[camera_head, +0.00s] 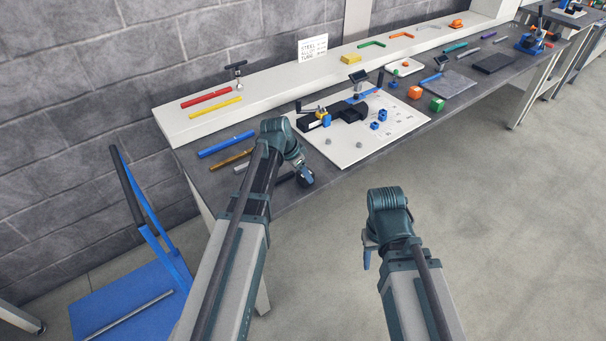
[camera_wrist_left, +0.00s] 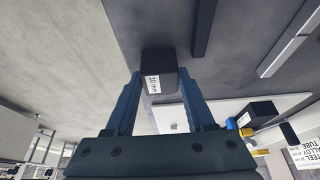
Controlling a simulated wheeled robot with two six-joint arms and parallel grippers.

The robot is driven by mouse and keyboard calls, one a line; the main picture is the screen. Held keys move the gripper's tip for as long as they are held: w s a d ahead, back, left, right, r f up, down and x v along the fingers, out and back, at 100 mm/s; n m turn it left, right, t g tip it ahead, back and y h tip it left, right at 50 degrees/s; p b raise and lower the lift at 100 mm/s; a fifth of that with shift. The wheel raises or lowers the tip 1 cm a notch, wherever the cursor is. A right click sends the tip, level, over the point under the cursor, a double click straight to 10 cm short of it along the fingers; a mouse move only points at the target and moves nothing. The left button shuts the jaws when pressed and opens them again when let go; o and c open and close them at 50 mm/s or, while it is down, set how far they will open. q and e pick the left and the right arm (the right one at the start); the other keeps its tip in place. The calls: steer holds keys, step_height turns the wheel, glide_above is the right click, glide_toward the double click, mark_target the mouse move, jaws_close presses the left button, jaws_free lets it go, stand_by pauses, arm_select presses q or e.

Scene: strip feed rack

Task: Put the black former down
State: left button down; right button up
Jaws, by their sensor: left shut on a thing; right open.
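The black former (camera_wrist_left: 158,68) is a small dark block with a white "10 mm" label, seen in the left wrist view. My left gripper (camera_wrist_left: 161,80) is shut on it, with a blue finger on either side. The former overlaps the front edge of the grey bench (camera_wrist_left: 240,70) in that view; whether it touches the top I cannot tell. In the head view my left gripper (camera_head: 306,178) is at the bench's front edge and the former cannot be made out. My right gripper (camera_head: 369,254) is open and empty, over the floor in front of the bench.
A dark bar (camera_wrist_left: 203,28) lies close to the former. Blue, brown and silver strips lie left of a white board (camera_head: 345,154) carrying a bending device (camera_head: 335,116). A blue cart (camera_head: 125,300) is at lower left.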

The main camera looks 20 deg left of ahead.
arm_select(q)
steer(key=shift+f, duration=0.1)
steer(key=shift+c, duration=1.3)
jaws_free()
steer(key=shift+p+v, duration=0.7)
steer(key=shift+v, duration=0.15)
steer(key=p+v, duration=1)
steer(key=v, duration=0.1)
steer(key=s+d+f+n+g+y, duration=0.2)
steer(key=s+d+n+g+y, duration=0.1)
steer(key=s+d, duration=1.4)
steer(key=s+y, duration=0.1)
steer(key=s, duration=0.1)
steer(key=shift+s+n+g, duration=0.4)
